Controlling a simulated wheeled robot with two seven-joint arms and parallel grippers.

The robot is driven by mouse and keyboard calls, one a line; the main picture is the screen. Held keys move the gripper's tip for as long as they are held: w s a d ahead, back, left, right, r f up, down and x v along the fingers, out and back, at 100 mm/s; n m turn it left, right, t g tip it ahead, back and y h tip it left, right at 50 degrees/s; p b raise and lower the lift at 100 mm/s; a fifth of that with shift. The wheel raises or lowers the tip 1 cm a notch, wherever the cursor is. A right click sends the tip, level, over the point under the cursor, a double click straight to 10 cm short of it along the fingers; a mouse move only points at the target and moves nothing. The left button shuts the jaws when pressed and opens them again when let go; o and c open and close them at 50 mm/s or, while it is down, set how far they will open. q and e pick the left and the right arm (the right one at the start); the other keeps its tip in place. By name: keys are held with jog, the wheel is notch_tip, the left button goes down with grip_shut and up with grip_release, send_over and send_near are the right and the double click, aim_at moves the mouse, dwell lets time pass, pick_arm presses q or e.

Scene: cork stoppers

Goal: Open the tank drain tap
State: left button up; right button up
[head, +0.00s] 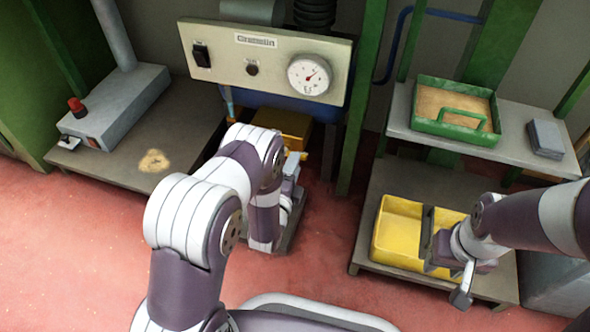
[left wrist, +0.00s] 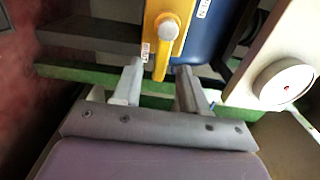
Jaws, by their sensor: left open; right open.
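The blue tank (head: 295,104) sits under the control panel, mostly hidden by it; it also shows in the left wrist view (left wrist: 207,35). In the left wrist view a yellow part with a pale round knob (left wrist: 168,31) is beside the tank, with small labels near it. This looks like the drain tap; whether it is open I cannot tell. In the head view my arm partly hides the yellow part (head: 286,121). My left gripper (left wrist: 160,68) is open, its fingertips pointing at the yellow part's lower end, nothing held. My right gripper (head: 447,281) is open by the yellow bin.
The control panel (head: 225,57) with a gauge (head: 309,75) overhangs the tank. A green post (head: 362,90) stands to its right. A yellow bin (head: 397,226) is on a low shelf, under a shelf with a green tray (head: 425,125). Red floor is clear at left.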

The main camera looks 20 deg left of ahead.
pick_arm(q)
jog(key=shift+w, duration=0.9)
grip_shut()
jog(key=shift+r, duration=0.1)
